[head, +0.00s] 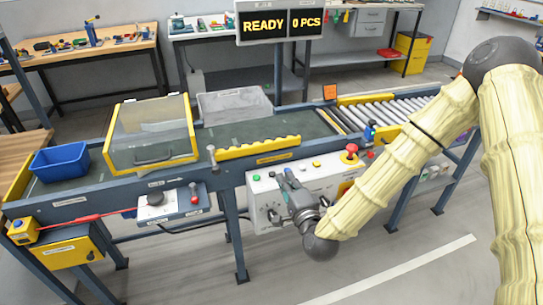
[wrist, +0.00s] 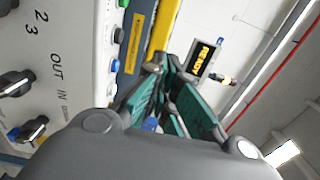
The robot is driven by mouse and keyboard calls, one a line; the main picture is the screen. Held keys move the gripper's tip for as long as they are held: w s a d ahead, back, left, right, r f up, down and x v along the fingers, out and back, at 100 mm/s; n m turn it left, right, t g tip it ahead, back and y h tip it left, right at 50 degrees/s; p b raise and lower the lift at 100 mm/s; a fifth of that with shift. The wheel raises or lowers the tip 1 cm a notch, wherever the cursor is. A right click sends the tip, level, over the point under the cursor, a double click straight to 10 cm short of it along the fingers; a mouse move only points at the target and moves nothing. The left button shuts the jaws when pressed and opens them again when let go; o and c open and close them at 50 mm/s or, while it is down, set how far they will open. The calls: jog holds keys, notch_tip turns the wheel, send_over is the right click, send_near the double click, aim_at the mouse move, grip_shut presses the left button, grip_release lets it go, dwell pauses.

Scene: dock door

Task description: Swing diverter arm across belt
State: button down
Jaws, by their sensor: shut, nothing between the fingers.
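The yellow diverter arm (head: 258,148), a bar with a scalloped edge, lies along the near side of the dark belt (head: 265,128). A grey knobbed post (head: 212,157) stands at its left end. My gripper (head: 287,178) is in front of the white control panel, below and in front of the bar, apart from it. It is shut and empty. In the wrist view, my gripper's dark green fingers (wrist: 172,88) point up past the panel toward a yellow strip (wrist: 163,30), perhaps part of the bar.
The control panel (head: 262,205) has knobs, buttons and a red emergency stop (head: 349,154). A clear-topped yellow guard (head: 150,132) and blue bin (head: 60,160) stand left. Rollers (head: 385,110) continue right. A display (head: 279,22) reads READY, 0 PCS. The floor in front is clear.

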aim_at(269, 148)
jog(key=p+x, duration=0.2)
jog(key=x, duration=1.2)
jog(key=shift+f, duration=0.1)
jog(key=shift+w, duration=0.1)
jog(key=shift+w+a+f+n+g+y+b, duration=0.15)
jog(key=shift+w+n+g+y+b, duration=0.15)
jog(key=shift+w+y+b, duration=0.25)
jog(key=shift+n+y, duration=0.4)
jog(key=shift+y, duration=0.05)
jog(key=b+x, duration=0.1)
jog(key=x, duration=0.2)
jog(key=b+x, duration=0.1)
jog(key=shift+w+f+b, duration=0.1)
jog(key=shift+w+b, duration=0.25)
jog(key=shift+w, duration=0.2)
jog(key=shift+w+r, duration=0.2)
jog(key=shift+w, duration=0.2)
